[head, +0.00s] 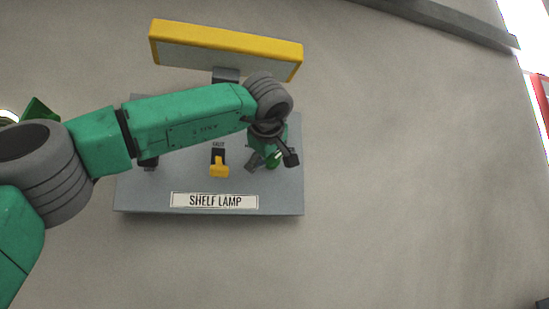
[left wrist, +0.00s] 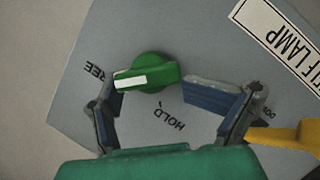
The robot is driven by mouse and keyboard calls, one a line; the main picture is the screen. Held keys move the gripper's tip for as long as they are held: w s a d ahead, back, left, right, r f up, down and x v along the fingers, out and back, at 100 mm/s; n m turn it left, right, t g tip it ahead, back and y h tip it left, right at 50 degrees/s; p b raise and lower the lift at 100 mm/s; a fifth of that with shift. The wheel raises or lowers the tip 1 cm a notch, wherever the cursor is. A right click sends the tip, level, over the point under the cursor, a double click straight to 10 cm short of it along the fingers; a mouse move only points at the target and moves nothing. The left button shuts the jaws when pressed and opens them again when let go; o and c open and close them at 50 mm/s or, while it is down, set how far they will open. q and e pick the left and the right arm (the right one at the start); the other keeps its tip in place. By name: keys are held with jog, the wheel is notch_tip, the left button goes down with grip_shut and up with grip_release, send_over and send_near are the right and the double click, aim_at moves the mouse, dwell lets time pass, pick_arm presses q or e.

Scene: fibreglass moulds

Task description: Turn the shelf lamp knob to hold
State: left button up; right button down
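The shelf lamp knob is a green knob (left wrist: 150,62) with a white pointer mark, on the grey panel (head: 140,198). In the left wrist view the white mark points left, near the partly hidden FREE label (left wrist: 95,70). The HOLD label (left wrist: 170,117) is below the knob. My left gripper (left wrist: 152,86) is open, with one finger near each end of the knob's bar; I cannot tell whether they touch it. In the head view my left gripper (head: 271,160) is over the panel's right part and mostly covers the knob. My right gripper is not in view.
A yellow lever (head: 219,168) stands left of the knob in the head view, above the SHELF LAMP plate (head: 214,201). A yellow-framed board (head: 228,45) rises behind the panel. My left arm covers the panel's upper part. The floor at right is clear.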

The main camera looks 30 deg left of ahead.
pick_arm(q)
jog(key=shift+w+a+f, duration=0.15)
jog(key=shift+w+a, duration=0.05)
jog(key=shift+a, duration=0.05)
jog(key=c, duration=0.6)
jog(key=shift+s+d, duration=0.1)
jog(key=shift+d, duration=0.1)
jog(key=shift+c, duration=1.1)
jog(key=shift+d, duration=0.5)
jog(key=shift+c, duration=0.6)
jog(key=shift+d, duration=0.25)
jog(key=shift+c, duration=1.1)
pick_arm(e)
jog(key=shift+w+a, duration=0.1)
